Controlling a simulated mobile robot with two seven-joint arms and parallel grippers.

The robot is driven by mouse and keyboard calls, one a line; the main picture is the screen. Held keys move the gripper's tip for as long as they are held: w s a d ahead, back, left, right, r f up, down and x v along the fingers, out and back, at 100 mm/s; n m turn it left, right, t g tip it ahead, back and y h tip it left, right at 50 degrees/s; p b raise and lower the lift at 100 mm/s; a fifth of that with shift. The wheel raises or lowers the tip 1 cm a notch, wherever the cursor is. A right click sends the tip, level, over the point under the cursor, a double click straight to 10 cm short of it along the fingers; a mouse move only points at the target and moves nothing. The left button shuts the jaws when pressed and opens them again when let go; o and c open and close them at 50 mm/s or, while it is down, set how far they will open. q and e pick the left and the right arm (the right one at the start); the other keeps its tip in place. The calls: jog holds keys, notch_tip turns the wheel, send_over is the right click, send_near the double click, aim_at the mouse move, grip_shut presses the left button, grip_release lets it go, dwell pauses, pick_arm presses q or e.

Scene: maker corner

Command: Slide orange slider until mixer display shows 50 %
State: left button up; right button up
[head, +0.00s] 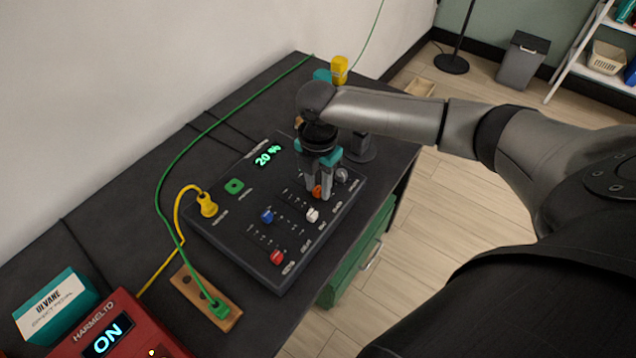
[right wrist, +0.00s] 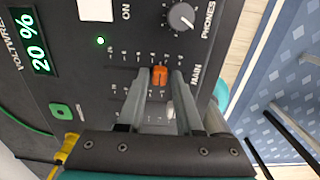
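The mixer (head: 236,225) is a dark panel on the table with a green display (head: 267,155) reading 20 %. The display also reads 20 % in the right wrist view (right wrist: 36,42). The orange slider (head: 317,192) is near the mixer's right side. In the right wrist view the orange slider (right wrist: 160,76) sits between the fingertips of my right gripper (right wrist: 160,72), one finger on each side with a narrow gap. My right gripper (head: 319,194) points down at the panel and is slightly open around the knob. My left gripper is not in view.
Blue (head: 267,216), white (head: 313,215) and red (head: 277,257) sliders share the panel. A grey knob (right wrist: 181,17) is near the orange slider. A yellow plug (head: 207,205) and green cable are at the left. A red device (head: 120,330) reading ON stands at the front left.

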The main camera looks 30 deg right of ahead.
grip_shut()
jog(key=shift+w, duration=0.1)
dwell(1.0)
